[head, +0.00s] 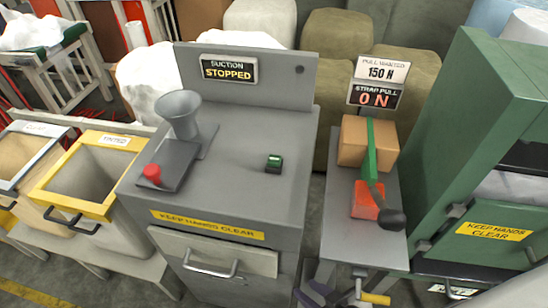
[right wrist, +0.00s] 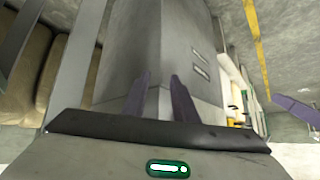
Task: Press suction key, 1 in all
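A small green key (head: 274,163) sits on the grey top of the suction cabinet (head: 240,150), right of its middle. The sign (head: 229,69) on the cabinet's back panel reads "SUCTION STOPPED". My right gripper (head: 312,293) is at the bottom edge of the head view, in front of and below the cabinet top, apart from the key. In the right wrist view its two purple fingers (right wrist: 159,76) are spread with nothing between them; the key does not show there. A purple piece (right wrist: 297,111) at the right edge there looks like part of my left gripper.
A grey funnel (head: 181,112) and a red knob (head: 152,174) stand left on the cabinet top. A narrow bench (head: 343,220) with a cardboard box (head: 360,142) stands to the right, beside a green cabinet (head: 470,150). Yellow-rimmed bin (head: 95,140) is left.

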